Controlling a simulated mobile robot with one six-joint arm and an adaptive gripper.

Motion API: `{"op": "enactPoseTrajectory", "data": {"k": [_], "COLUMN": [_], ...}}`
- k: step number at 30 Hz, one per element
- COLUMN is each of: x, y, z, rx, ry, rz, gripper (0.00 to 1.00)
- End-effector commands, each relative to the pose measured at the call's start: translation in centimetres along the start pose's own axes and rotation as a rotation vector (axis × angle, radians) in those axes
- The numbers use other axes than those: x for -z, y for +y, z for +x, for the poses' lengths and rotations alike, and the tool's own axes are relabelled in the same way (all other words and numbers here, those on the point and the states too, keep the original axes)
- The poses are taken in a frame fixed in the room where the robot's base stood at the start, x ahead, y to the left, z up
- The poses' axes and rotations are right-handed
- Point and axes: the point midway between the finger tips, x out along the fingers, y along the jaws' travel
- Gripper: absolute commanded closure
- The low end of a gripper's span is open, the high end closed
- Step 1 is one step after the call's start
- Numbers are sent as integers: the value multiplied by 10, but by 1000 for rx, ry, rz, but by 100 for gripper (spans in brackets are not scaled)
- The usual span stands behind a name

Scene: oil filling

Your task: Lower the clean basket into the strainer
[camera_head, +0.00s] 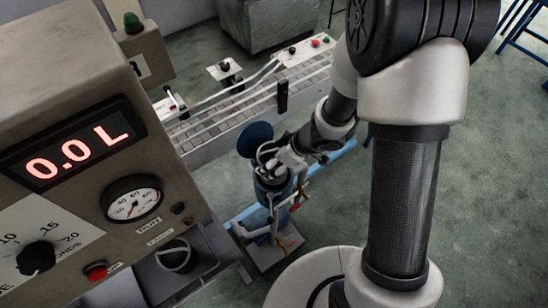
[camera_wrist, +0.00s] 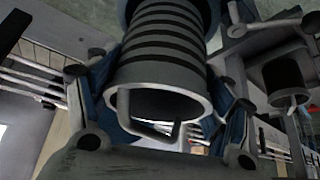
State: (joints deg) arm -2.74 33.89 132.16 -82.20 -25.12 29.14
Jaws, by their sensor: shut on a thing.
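My gripper (camera_head: 283,161) is shut on the handle of the clean basket at the blue strainer. In the wrist view the basket (camera_wrist: 160,72) is a grey cylinder with dark bands, a pale rim and a looped handle. In the head view the strainer (camera_head: 268,188) stands upright, with its round blue lid (camera_head: 254,138) swung open behind it. The basket is at the strainer's mouth, mostly hidden by my gripper. How deep it sits cannot be told.
A second, dark basket (camera_head: 178,257) with a handle stands in a grey holder at the lower left, below the control panel (camera_head: 80,140) reading 0.0 L. A conveyor (camera_head: 230,118) runs behind the strainer. Red-handled valve parts (camera_head: 299,197) stick out beside the strainer. Open floor lies to the right.

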Motion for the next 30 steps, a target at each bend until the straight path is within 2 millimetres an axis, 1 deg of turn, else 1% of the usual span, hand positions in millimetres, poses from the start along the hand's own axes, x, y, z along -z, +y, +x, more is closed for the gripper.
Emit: {"op": "enactPoseTrajectory", "data": {"k": [13,16,20,24,27,30], "x": [0,-1,-7,-16,-21,-22], "y": [0,0,0,1,1,1], "z": [0,3,14,31,40,43], "rx": [-1,-1,-1,-1,-1,-1], "ry": [1,1,1,1,1,1], "rz": [-1,-1,-1,-2,-2,-2], "gripper": [56,56,56,56,56,56]}}
